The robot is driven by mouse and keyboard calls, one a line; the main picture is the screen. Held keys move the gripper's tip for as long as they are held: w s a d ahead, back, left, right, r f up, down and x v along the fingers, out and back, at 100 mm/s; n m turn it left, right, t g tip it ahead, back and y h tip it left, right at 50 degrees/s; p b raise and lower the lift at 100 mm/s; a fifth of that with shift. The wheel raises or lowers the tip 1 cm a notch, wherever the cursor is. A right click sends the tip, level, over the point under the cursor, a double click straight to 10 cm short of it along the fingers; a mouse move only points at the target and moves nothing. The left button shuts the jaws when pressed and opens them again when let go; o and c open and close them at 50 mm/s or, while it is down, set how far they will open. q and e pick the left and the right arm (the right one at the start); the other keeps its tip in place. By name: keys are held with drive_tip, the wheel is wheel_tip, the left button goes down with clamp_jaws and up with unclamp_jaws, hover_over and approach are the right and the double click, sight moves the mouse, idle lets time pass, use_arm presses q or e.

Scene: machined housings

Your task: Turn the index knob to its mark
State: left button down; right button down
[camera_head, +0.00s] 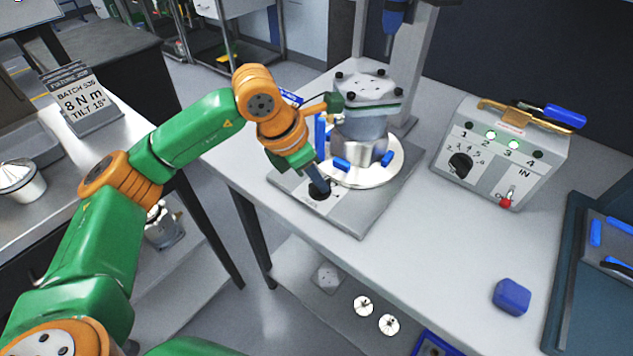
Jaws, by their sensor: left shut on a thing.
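The index knob (319,193) is a small dark knob on the front left of a grey base plate (361,222). My left gripper (320,184) reaches down onto it from above and is shut on it, hiding much of the knob. Its mark is too small to make out. On the plate, a round light turntable (388,173) carries a grey metal housing (366,125) with blue clamps around it. My right gripper is not in view.
A control box (503,150) with a numbered black dial (460,164), green lights and a red-tipped switch stands to the right. A blue block (511,297) lies at the front right. A sign (80,100) reads "8 N m, TILT 15°". The table's front middle is clear.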

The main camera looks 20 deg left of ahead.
use_arm(q)
drive_tip(key=n+y+b, duration=0.1)
drive_tip(key=n, duration=0.1)
drive_tip(key=n+t+b, duration=0.1)
drive_tip(key=n+b, duration=0.1)
drive_tip(key=n, duration=0.1)
drive_tip(key=shift+d+f+y, duration=0.15)
drive_tip(key=shift+d+y, duration=0.05)
drive_tip(key=shift+y, duration=0.2)
drive_tip(key=shift+n+y+b, duration=0.7)
drive_tip(key=shift+n+b, duration=0.45)
drive_tip(key=shift+n, duration=0.85)
drive_tip(key=c, duration=0.9)
unclamp_jaws()
drive_tip(key=shift+o, duration=0.2)
drive_tip(key=shift+s+r, duration=0.1)
drive_tip(key=shift+r, duration=0.1)
drive_tip(key=v, duration=0.7)
